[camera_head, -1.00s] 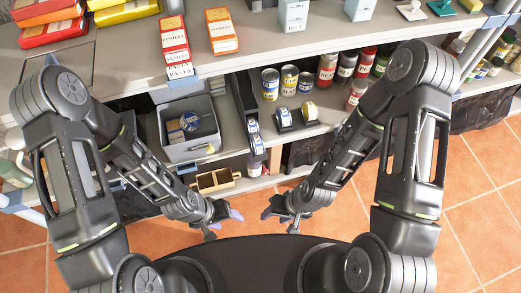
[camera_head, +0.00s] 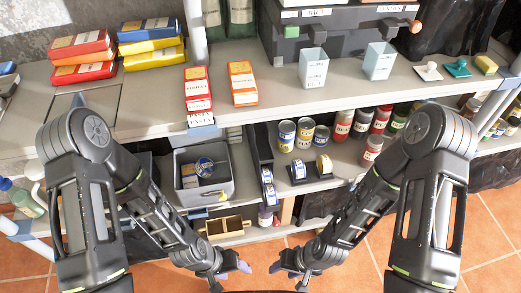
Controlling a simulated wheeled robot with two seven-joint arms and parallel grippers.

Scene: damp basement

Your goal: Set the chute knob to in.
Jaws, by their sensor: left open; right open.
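An orange-brown round knob (camera_head: 416,26) sticks out at the right end of a dark grey box (camera_head: 340,42) at the back of the counter. I cannot tell for sure whether it is the chute knob, or how it is set. A dark narrow chute (camera_head: 259,152) with blue-and-white cans at its lower end stands on the shelf below the counter. My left gripper (camera_head: 232,275) is open and empty, low in front of the shelves. My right gripper (camera_head: 287,277) is open and empty just to its right. Both are well apart from the knob and chute.
A grey bin (camera_head: 228,186) stands on the shelf left of the chute, with several cans and jars (camera_head: 343,124) to its right. Two pale cups (camera_head: 314,70) and red and orange boxes (camera_head: 242,84) stand on the counter (camera_head: 280,98). Tiled floor is free at right.

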